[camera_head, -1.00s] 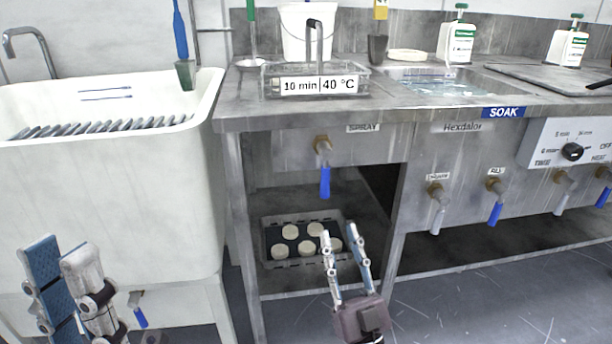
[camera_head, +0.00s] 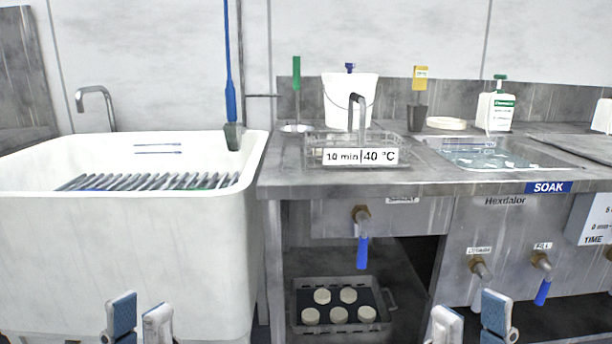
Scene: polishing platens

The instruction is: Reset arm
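My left gripper (camera_head: 140,318) shows at the bottom edge, in front of the white sink (camera_head: 120,250). Its two blue-and-white fingers point up and stand apart, with nothing between them. My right gripper (camera_head: 466,325) shows at the bottom right, in front of the steel bench (camera_head: 385,264). Its two fingers also point up, spread apart and empty. The lower parts of both grippers and both arms are out of the frame.
A grey tray (camera_head: 389,299) with several pale discs sits on the low shelf. A basket labelled 10 min 40 °C (camera_head: 359,157) stands on the bench beside a water-filled basin (camera_head: 490,153). Valves with blue handles (camera_head: 362,250) stick out of the bench front.

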